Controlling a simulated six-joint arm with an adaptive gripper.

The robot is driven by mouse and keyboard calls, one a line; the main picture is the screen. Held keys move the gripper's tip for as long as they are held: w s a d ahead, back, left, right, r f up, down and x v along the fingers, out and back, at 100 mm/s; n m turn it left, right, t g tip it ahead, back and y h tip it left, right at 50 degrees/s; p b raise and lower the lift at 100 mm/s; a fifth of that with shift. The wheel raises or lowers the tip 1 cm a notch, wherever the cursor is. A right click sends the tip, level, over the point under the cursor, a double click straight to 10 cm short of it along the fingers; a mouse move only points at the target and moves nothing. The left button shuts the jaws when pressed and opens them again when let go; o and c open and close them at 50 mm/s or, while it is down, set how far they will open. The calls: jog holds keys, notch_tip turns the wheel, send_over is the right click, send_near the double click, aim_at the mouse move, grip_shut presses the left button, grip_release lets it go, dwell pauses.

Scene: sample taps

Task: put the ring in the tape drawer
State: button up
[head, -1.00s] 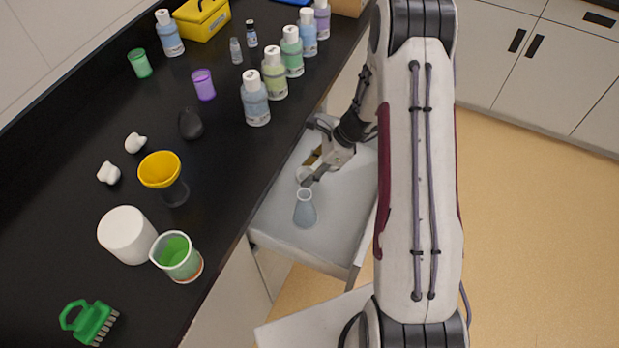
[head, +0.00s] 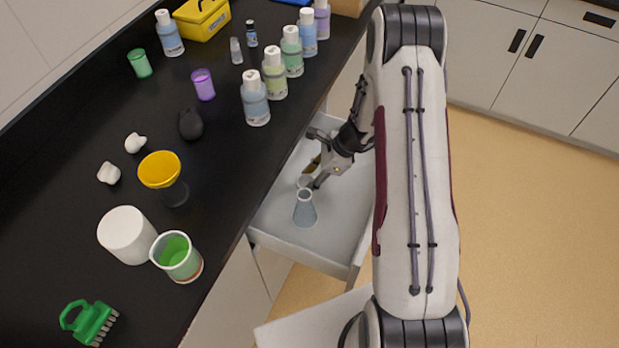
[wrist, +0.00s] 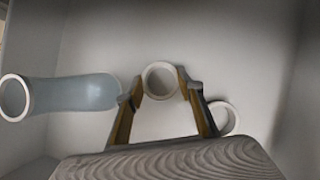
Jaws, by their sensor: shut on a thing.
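My gripper (head: 314,181) is inside the open drawer (head: 278,232), low near its floor. In the wrist view, its two fingertips (wrist: 160,85) are shut on a white ring (wrist: 147,70), one on each side. The ring's open end faces the camera. A second pale ring (wrist: 234,118) lies on the drawer floor, just right of the right finger and partly hidden by it. I cannot tell whether the held ring touches the floor. In the head view a pale ring (head: 304,181) shows beside the fingers, partly hidden.
A blue-grey flask (head: 305,212) stands in the drawer close to my gripper; it fills the left of the wrist view (wrist: 75,92). The black counter (head: 225,150) borders the drawer, with bottles (head: 256,100), a green beaker (head: 177,258) and a white cylinder (head: 127,235).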

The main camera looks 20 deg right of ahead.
jog(key=shift+f, duration=0.1)
jog(key=o, duration=0.9)
jog(key=shift+v, duration=6.15)
jog(key=shift+w+a, duration=0.1)
